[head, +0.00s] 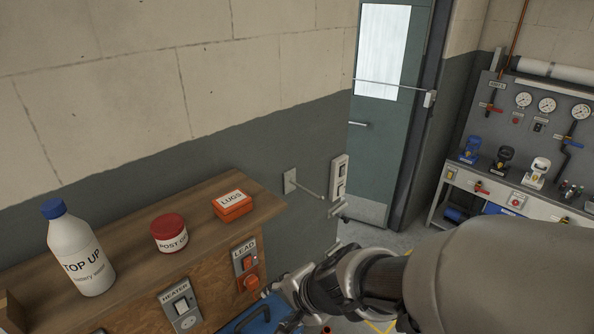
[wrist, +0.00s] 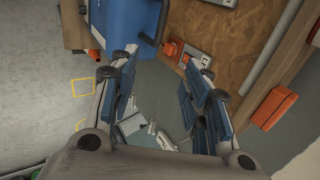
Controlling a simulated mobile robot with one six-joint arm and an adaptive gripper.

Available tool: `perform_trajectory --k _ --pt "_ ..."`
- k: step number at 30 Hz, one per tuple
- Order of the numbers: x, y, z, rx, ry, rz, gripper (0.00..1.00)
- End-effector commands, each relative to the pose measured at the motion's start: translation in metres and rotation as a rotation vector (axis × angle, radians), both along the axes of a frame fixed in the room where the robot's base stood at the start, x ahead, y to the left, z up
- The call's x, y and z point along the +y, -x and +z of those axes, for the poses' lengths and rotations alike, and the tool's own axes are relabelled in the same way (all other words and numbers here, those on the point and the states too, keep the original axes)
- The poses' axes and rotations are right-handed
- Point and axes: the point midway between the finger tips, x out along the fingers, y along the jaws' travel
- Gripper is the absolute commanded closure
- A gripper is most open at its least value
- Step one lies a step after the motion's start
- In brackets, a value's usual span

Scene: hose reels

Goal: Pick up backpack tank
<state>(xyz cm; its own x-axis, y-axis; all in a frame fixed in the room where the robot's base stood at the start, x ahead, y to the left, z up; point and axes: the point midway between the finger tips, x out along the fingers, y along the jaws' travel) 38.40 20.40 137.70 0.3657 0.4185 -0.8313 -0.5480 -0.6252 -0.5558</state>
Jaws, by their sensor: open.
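I cannot make out a backpack tank for certain. A blue body (wrist: 125,22) with a handle-like edge shows at the top of the wrist view, beyond my fingers. A blue piece (head: 256,314) at the bottom edge of the head view may be the same thing; most of it is cut off. My gripper (wrist: 160,62) is open in the wrist view, its two fingers wide apart with nothing between them. In the head view my arm reaches in from the lower right, and its end is partly cut off by the bottom edge.
A wooden shelf (head: 130,245) along the wall carries a white bottle (head: 80,255), a red-lidded tub (head: 169,234) and an orange box (head: 232,205). HEATER (head: 181,306) and LEAD (head: 248,265) switches sit on its front. A door (head: 377,125) and gauge bench (head: 530,130) stand behind.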

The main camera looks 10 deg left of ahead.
Motion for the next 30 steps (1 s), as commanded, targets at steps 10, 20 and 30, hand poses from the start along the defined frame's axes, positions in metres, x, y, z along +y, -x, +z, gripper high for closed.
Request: perform_trajectory --k 10,20,30 --pt "0.030 -0.024 -0.067 0.004 0.002 0.000 0.56" --pt "0.049 -0.041 -0.099 0.000 0.001 0.002 0.56" --pt "0.065 -0.047 -0.139 0.002 0.001 0.002 0.56"
